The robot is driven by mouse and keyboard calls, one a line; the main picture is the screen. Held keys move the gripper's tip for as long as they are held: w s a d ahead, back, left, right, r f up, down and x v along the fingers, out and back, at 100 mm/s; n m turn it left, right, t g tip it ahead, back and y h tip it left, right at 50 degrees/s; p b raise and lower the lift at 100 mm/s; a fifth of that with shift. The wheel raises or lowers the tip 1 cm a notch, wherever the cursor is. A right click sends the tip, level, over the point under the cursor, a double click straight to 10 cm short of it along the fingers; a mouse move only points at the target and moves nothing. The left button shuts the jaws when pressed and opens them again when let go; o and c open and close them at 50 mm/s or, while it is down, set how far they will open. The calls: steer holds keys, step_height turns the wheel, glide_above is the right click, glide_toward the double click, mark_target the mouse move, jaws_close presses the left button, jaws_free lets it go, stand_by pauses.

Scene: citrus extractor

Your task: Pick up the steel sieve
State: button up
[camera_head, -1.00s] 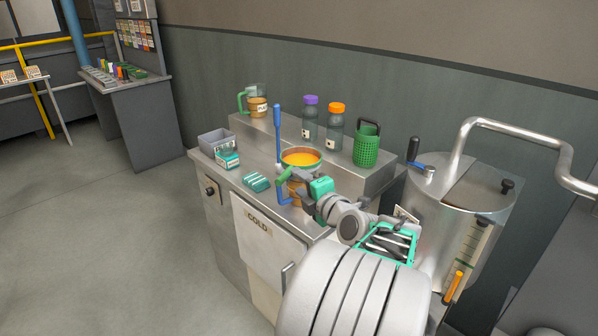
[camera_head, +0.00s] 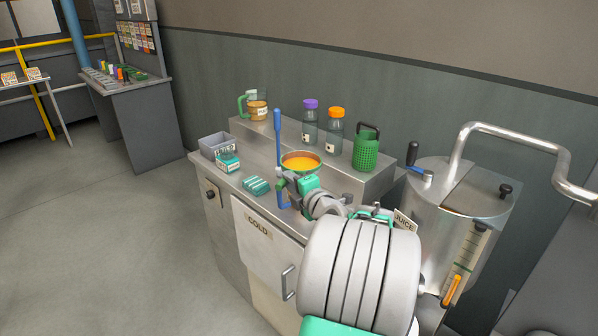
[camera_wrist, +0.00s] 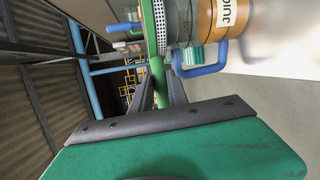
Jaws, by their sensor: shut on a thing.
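My gripper (camera_head: 285,178) is at the sieve's near side. In the wrist view my gripper (camera_wrist: 158,82) is shut on the sieve's green handle, between the dark fingers. The juice jug (camera_wrist: 220,18) has an orange body, a label and a blue handle. In the head view my gripper and arm hide most of the jug.
A tall blue-handled tool (camera_head: 277,130) stands beside the sieve. A grey bin (camera_head: 215,145) and teal boxes (camera_head: 256,186) lie left. Two bottles (camera_head: 335,135), a green basket (camera_head: 366,152) and a measuring jug (camera_head: 257,106) stand behind. A steel tank (camera_head: 455,210) is right.

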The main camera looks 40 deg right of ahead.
jaws_close()
stand_by(0.8)
steer(key=s+a+r+b, duration=0.2)
steer(key=s+a+r, duration=0.1)
steer(key=s+r, duration=1)
steer(key=shift+s, duration=0.35)
